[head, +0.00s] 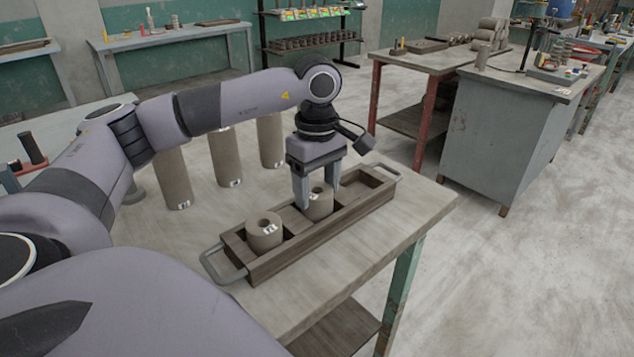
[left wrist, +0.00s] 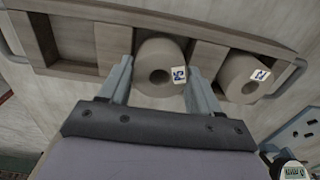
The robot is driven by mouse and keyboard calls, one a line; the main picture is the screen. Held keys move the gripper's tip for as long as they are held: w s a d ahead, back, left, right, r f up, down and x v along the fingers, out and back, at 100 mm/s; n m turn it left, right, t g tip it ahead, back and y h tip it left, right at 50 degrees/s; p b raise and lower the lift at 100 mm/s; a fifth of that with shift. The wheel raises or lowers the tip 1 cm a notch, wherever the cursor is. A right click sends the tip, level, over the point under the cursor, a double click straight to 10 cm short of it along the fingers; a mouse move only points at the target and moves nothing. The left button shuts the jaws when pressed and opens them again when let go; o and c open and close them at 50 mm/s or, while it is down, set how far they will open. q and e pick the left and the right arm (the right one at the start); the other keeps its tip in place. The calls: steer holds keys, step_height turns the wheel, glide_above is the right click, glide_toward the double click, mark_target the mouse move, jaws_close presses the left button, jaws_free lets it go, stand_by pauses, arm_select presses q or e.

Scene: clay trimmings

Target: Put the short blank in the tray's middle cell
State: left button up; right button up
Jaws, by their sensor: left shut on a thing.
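The dark wooden tray (head: 300,248) lies on the table with a metal handle at each end. My left gripper (head: 317,196) points down over its middle and is shut on a short grey clay blank (head: 319,203), which has a centre hole and a white tag. This blank stands upright in the middle cell; I cannot tell whether it rests on the floor. In the left wrist view the blank (left wrist: 158,76) sits between the fingers. A second blank (head: 264,233) stands in the tray's left cell. The right cell (head: 366,179) is empty. My right gripper is out of view.
Three tall grey cylinders, one of them here (head: 225,158), stand on the table behind the tray. The tabletop (head: 400,235) in front and to the right is clear. Other workbenches, such as a grey cabinet bench (head: 520,130), stand farther off.

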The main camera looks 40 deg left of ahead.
arm_select(q)
steer(key=shift+f, duration=0.15)
steer(key=o, duration=1.3)
step_height(320, 180, up, 7)
